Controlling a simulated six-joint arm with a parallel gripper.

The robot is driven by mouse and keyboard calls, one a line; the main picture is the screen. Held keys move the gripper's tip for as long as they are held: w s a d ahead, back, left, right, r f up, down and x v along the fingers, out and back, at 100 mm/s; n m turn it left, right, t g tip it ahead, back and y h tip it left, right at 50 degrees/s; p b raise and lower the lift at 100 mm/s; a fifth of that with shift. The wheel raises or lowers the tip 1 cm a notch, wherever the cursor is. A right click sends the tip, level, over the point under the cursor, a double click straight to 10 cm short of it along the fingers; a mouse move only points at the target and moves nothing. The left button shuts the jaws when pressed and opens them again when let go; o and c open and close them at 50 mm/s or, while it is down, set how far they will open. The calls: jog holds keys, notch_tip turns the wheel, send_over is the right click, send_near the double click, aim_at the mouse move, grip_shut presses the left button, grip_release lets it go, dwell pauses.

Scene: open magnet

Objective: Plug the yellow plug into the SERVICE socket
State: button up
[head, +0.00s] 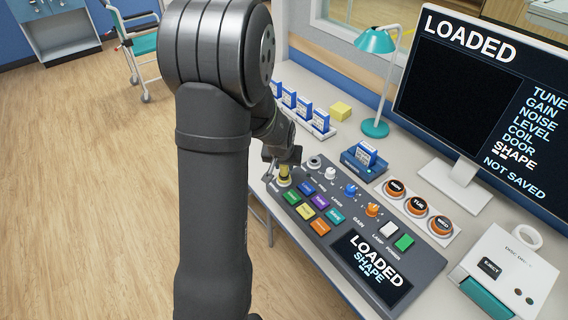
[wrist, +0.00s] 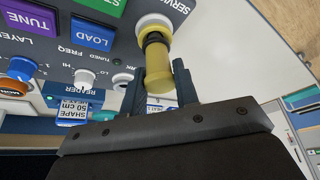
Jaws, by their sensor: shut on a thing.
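The yellow plug (wrist: 159,68) is a short cylinder with a dark band near its end. My gripper (wrist: 159,88) is shut on it, one finger on each side; in the head view my gripper (head: 283,164) is at the console's far left corner. The SERVICE socket (wrist: 154,24) has a pale round rim, and its label is partly cut off. The plug's dark end is at the socket's mouth; how deep it sits cannot be told. In the head view the plug (head: 284,174) stands roughly upright over the socket rim (head: 283,183).
The grey console (head: 335,222) carries coloured buttons and knobs close beside the plug. Another round socket (head: 314,162) is just right of my gripper. Blue boxes (head: 304,106), a yellow block (head: 340,111) and a teal lamp (head: 375,128) stand behind. The monitor (head: 470,100) reads LOADED.

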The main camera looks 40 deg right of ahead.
jog(key=shift+f, duration=0.45)
jog(key=o, duration=0.7)
jog(key=v, duration=1.1)
jog(key=shift+d, duration=0.1)
dwell(0.3)
jog(key=shift+x, duration=4.55)
jog(key=shift+r, duration=0.1)
